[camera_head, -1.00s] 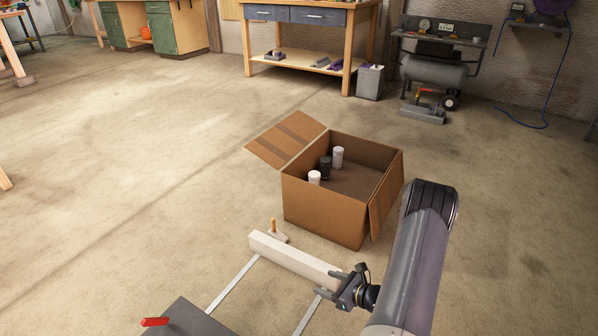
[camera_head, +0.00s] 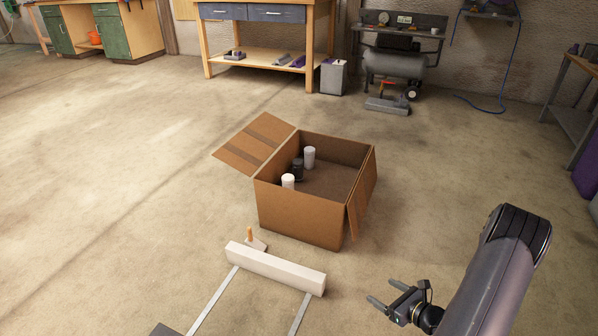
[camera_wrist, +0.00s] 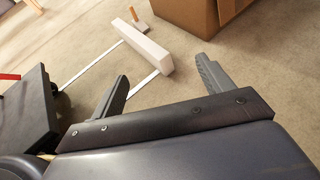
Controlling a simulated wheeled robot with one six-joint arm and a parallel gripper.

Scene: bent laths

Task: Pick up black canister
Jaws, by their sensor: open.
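The black canister (camera_head: 297,170) stands inside the open cardboard box (camera_head: 300,212), between two white canisters, one nearer (camera_head: 288,181) and one farther (camera_head: 309,157). Its lower part is hidden. My gripper (camera_head: 376,301) is open and empty, low at the front right, in front of the box and well apart from it. In the wrist view, the two fingers of my gripper (camera_wrist: 158,82) are spread with floor between them, and the box (camera_wrist: 190,14) shows only in part at the top.
A white beam (camera_head: 275,268) on two metal strips lies on the floor in front of the box, by a small block with an orange-topped peg (camera_head: 251,239). The box flaps are folded out. A workbench (camera_head: 262,45) and compressor (camera_head: 395,65) stand behind. Floor left of the box is clear.

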